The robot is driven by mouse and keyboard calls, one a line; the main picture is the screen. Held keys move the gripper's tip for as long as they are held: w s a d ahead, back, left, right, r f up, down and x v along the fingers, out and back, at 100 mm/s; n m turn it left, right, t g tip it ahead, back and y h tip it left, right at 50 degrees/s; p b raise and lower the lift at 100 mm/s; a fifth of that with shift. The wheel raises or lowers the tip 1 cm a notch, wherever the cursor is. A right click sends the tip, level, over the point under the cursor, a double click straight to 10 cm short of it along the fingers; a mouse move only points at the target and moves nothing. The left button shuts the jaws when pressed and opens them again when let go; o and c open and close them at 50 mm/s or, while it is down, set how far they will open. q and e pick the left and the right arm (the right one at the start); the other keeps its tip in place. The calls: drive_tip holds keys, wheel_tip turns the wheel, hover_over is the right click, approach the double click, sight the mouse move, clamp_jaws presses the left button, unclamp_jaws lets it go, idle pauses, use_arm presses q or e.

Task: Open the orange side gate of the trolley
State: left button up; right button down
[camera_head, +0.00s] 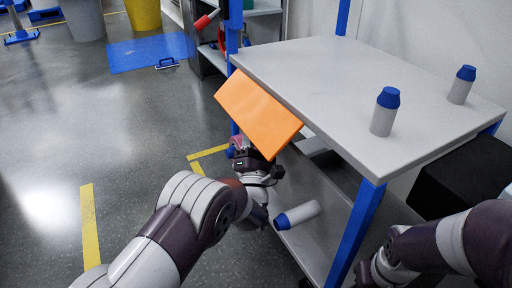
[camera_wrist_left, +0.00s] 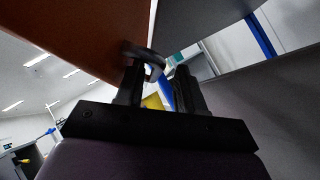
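The orange side gate (camera_head: 258,110) is a flat panel at the left edge of the trolley top (camera_head: 340,85). It stands at a slant, jutting out from that edge. In the left wrist view the gate's dark orange face (camera_wrist_left: 85,35) fills the upper left, with a grey handle (camera_wrist_left: 143,54) beside it. My left gripper (camera_head: 240,148) is under the gate in the head view. Its fingers (camera_wrist_left: 160,85) are apart, with the handle's end at the gap between their tips; contact is unclear. My right gripper (camera_head: 372,272) is low at the right, its fingers mostly hidden.
Two white bottles with blue caps (camera_head: 384,112) (camera_head: 460,85) stand on the trolley top. Another bottle (camera_head: 298,214) lies on the lower shelf. A blue trolley post (camera_head: 355,232) stands between my arms. The floor (camera_head: 110,140) to the left is mostly clear.

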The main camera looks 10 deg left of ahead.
use_arm(q)
drive_tip(key=p+v, duration=0.4)
drive_tip(key=v, duration=0.7)
drive_tip(key=shift+s, duration=0.25)
drive_tip(key=shift+a, duration=0.1)
